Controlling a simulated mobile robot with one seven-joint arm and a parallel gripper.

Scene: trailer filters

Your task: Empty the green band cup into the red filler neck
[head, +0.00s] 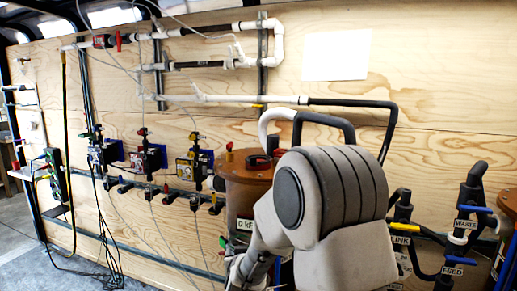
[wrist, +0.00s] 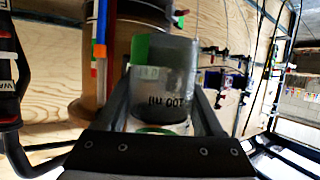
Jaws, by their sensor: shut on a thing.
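My gripper (wrist: 160,85) is shut on a clear grey cup (wrist: 178,78) in the wrist view. The cup bears dark "100 ml" lettering, upside down in the picture, as the surroundings also appear. Green shows at its side and near the gripper's palm. Its contents cannot be made out. In the head view my arm hides the gripper and cup. A small red-and-dark round fitting (head: 258,161) sits on the brown drum top (head: 240,172); I cannot tell if it is the red filler neck. In the wrist view the drum (wrist: 119,70) is behind the cup, at left.
Valve assemblies (head: 150,157) line the plywood wall left of the drum. Dark pipes with labelled valves (head: 462,240) stand at right. White and black pipes (head: 300,100) run above the drum. The floor (head: 85,255) at left has loose cables near the wall.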

